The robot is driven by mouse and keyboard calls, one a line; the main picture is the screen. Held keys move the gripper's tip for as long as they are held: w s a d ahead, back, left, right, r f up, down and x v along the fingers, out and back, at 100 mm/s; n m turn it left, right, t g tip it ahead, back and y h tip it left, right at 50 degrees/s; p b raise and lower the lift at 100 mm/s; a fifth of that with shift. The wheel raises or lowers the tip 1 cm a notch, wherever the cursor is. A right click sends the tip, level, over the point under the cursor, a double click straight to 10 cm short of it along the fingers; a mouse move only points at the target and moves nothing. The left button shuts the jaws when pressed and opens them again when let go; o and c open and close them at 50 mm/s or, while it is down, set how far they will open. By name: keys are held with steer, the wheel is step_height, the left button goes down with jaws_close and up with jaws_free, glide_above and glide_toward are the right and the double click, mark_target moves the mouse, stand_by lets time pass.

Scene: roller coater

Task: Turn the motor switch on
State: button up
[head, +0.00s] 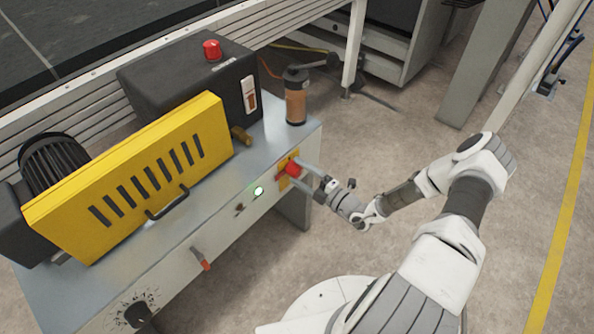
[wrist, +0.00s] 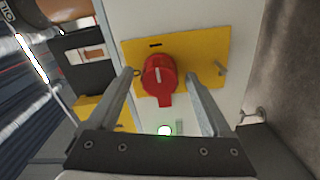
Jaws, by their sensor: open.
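A red rotary switch (head: 292,169) sits on a yellow plate (head: 283,159) at the right end of the machine's front panel. My gripper (head: 297,176) is open in front of the plate. In the wrist view its fingers (wrist: 159,74) stand on either side of the switch, with gaps visible; I cannot tell whether either fingertip touches the plate.
The lit lamp also shows in the head view (head: 259,191). A yellow guard (head: 135,180) and a dark box with a red button (head: 212,50) and a rocker switch (head: 250,94) stand on top. An orange-brown container (head: 296,95) stands near the corner. Floor right of the machine is open.

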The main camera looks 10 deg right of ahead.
steer(key=p+v, duration=0.1)
steer(key=v, duration=1.5)
steer(key=shift+s, duration=0.1)
steer(key=s+a+r+n+g+h, duration=0.15)
steer(key=a+r+n+g, duration=0.3)
steer(key=r+n, duration=0.5)
steer(key=s+a+r+n+g+h, duration=0.1)
steer(key=s+a+r+n+g, duration=0.15)
steer(key=r+n+g, duration=0.75)
steer(key=s+a+r+n+g+h, duration=0.15)
steer(key=a+r+n, duration=0.35)
steer(key=n, duration=0.9)
steer(key=s+r+n+t+h+p, duration=0.2)
steer(key=r+n+p, duration=0.2)
steer(key=r, duration=0.5)
steer(key=s+d+r+n+t+h+p, duration=0.1)
steer(key=s+r+n+t+h+p, duration=0.1)
steer(key=r+n, duration=0.4)
steer(key=s+d+r+n+t+h+p, duration=0.1)
steer(key=r+n+p, duration=0.5)
steer(key=r, duration=0.8)
steer(key=s+t+h+p, duration=0.1)
steer(key=s+t, duration=0.1)
steer(key=shift+s+h, duration=0.3)
steer(key=shift+s, duration=0.05)
